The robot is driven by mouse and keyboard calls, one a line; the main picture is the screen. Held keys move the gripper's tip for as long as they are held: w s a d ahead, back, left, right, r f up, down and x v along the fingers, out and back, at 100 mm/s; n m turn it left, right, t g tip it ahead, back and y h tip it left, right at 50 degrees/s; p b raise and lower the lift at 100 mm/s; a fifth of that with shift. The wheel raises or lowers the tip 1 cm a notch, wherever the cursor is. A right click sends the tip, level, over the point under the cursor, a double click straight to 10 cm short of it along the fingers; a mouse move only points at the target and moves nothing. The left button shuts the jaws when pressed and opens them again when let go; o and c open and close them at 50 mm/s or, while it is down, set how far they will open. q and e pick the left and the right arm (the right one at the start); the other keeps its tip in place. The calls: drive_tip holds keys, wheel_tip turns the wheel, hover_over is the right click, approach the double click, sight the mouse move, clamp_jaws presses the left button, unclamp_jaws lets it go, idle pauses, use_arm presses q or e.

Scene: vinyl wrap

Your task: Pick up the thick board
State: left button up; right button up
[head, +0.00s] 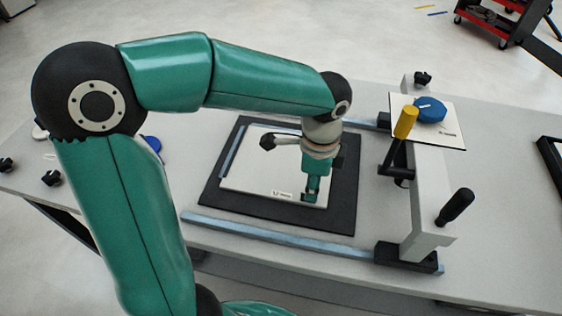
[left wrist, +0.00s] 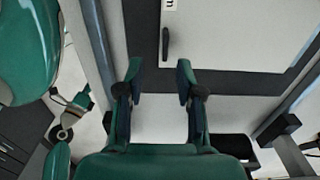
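A pale flat board (head: 250,180) with a small label lies on a larger black board or mat (head: 215,190) mid-table. I cannot tell which of them is the thick board. My left gripper (head: 311,190) points down over the pale board's lower right corner in the head view and hides part of it. In the left wrist view the left gripper (left wrist: 160,78) is open, with nothing between its fingers. The black board (left wrist: 235,77) shows ahead of the fingertips, its edge by them. Contact cannot be told. My right gripper is not clearly seen.
A grey crossbar (head: 430,190) with black handles stands right of the boards. A yellow-handled tool (head: 405,122) leans there. A white panel (head: 452,133) carries a blue round object (head: 430,109). A blue-grey rail (head: 280,236) runs along the near side.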

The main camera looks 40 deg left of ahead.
use_arm(q)
drive_tip(key=shift+w+a+f, duration=0.1)
drive_tip(key=shift+a+f, duration=0.1)
drive_tip(key=shift+f, duration=1.15)
drive_tip(key=shift+w+a+f, duration=0.1)
drive_tip(key=shift+a+f, duration=0.05)
drive_tip(key=shift+f, duration=1.2)
drive_tip(key=shift+s, duration=0.1)
clamp_jaws()
